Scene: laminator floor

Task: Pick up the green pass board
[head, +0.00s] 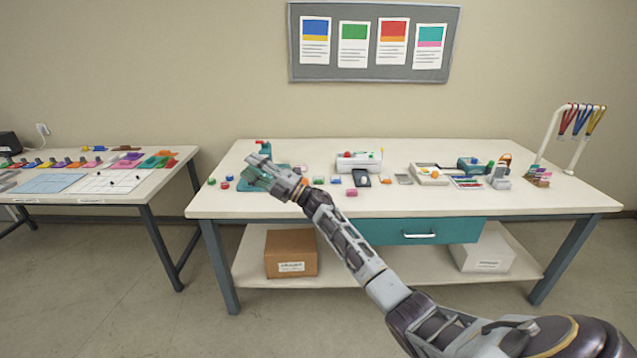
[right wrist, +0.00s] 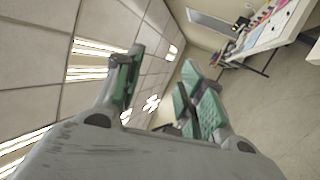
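I cannot single out a green pass board with certainty. A flat green piece (head: 152,162) lies among coloured pieces on the left table, and small green items (head: 318,181) lie on the main table. My right gripper (head: 262,172) is over the left part of the main table in the head view, in front of a teal device with a red top (head: 263,146) that it partly hides. In the right wrist view its two green-padded fingers (right wrist: 160,65) stand apart with nothing held between them. My left gripper is not in view.
The main table (head: 400,208) holds several small items, trays and a white rack (head: 545,135) with hanging lanyards. A brown box (head: 291,253) and a white box (head: 484,250) sit on its lower shelf. The left table (head: 125,196) stands apart, with floor between.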

